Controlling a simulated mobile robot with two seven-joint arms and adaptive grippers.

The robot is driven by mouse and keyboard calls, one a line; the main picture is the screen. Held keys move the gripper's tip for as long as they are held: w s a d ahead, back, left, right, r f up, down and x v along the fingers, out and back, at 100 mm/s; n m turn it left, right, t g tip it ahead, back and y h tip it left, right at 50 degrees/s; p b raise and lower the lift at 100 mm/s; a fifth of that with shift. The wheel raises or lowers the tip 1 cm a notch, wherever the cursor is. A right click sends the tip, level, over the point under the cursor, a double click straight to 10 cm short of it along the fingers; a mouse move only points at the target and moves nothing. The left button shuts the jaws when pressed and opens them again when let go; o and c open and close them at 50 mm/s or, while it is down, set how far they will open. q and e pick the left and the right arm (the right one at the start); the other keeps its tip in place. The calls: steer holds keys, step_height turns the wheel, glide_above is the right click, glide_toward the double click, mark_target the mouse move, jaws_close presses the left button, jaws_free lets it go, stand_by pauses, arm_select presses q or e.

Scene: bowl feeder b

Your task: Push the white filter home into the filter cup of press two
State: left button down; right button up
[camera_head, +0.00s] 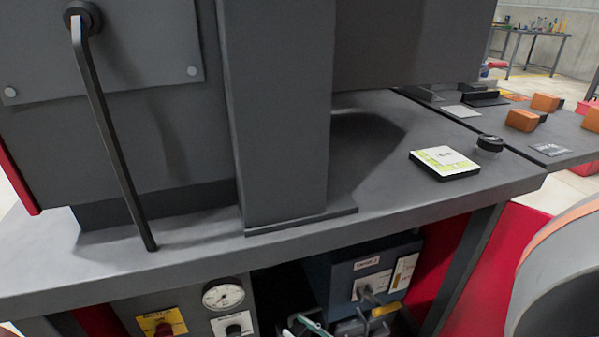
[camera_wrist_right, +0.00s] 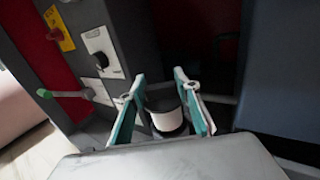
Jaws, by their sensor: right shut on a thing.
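My right gripper (camera_head: 308,323) shows at the bottom of the head view, low under the tabletop and partly cut off. In the right wrist view its two teal fingers (camera_wrist_right: 159,76) stand on either side of a white cylindrical piece (camera_wrist_right: 168,121), which looks like the white filter. The gripper is shut on it. A dark grey round part shows just behind the white piece; I cannot tell whether it is the filter cup or whether the filter sits in it. My left gripper is not in view.
A grey tabletop (camera_head: 400,222) with a dark column (camera_head: 275,110) stands above the gripper. Below it are a gauge (camera_head: 223,295), a yellow-and-red switch (camera_head: 163,322) and a dark blue box (camera_head: 350,270) with labels. In the wrist view a green-tipped lever (camera_wrist_right: 62,94) sticks out at left.

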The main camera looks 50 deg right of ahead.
steer(key=shift+f, duration=1.95)
stand_by(6.0)
